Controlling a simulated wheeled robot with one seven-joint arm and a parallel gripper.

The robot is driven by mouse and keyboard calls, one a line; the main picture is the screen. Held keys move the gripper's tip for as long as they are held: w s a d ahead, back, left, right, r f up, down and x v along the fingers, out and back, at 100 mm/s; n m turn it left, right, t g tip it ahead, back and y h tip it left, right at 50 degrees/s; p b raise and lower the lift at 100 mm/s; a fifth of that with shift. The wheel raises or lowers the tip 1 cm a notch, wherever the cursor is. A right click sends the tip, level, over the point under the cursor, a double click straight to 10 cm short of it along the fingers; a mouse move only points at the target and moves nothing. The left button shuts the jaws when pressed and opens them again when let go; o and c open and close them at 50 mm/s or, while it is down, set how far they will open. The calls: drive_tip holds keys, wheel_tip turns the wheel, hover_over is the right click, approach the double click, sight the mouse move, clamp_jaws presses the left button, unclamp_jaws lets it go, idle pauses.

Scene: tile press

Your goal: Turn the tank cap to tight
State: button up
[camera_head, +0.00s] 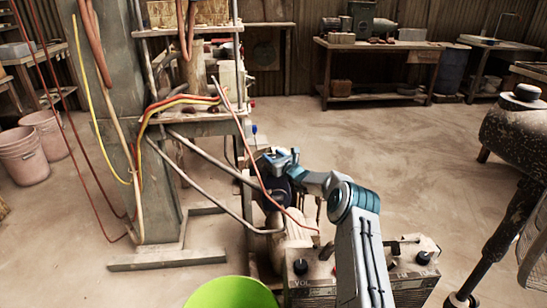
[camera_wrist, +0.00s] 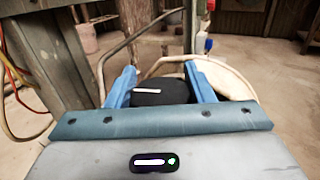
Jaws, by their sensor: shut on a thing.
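The black tank cap (camera_wrist: 160,92) with a white line on its top sits between the two blue fingers of my gripper (camera_wrist: 158,75) in the wrist view. My gripper is shut on the cap, with one finger on each side. A rounded cream body (camera_wrist: 230,78), which looks like the tank, shows behind and to the right of the cap. In the head view my gripper (camera_head: 283,156) is low beside the press frame. The cap cannot be made out clearly there, and the words or marks around it are hidden.
The press frame (camera_head: 160,130) with hoses and slanted bars stands close to the left of my arm. A grey box with black knobs (camera_head: 310,272) and a green round thing (camera_head: 232,292) are in front. Open floor (camera_head: 400,150) lies to the right.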

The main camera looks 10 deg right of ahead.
drive_tip(key=shift+m+h+b, duration=0.3)
drive_tip(key=shift+h+b, duration=0.1)
drive_tip(key=shift+w+r+m+t+h+b, duration=0.15)
drive_tip(key=shift+m+t+h+b, duration=0.45)
drive_tip(key=shift+h, duration=0.5)
drive_tip(key=shift+d+m+h, duration=0.15)
drive_tip(key=shift+m+h, duration=0.25)
drive_tip(key=shift+h, duration=0.3)
drive_tip(key=o, duration=1)
drive_tip(key=s+d+p, duration=0.1)
drive_tip(key=s, duration=0.3)
drive_tip(key=s+p, duration=0.1)
drive_tip(key=s, duration=0.4)
drive_tip(key=s+d+p, duration=0.1)
drive_tip(key=s+p, duration=0.1)
drive_tip(key=s, duration=0.2)
drive_tip(key=shift+s+d, duration=0.3)
drive_tip(key=shift+s, duration=0.05)
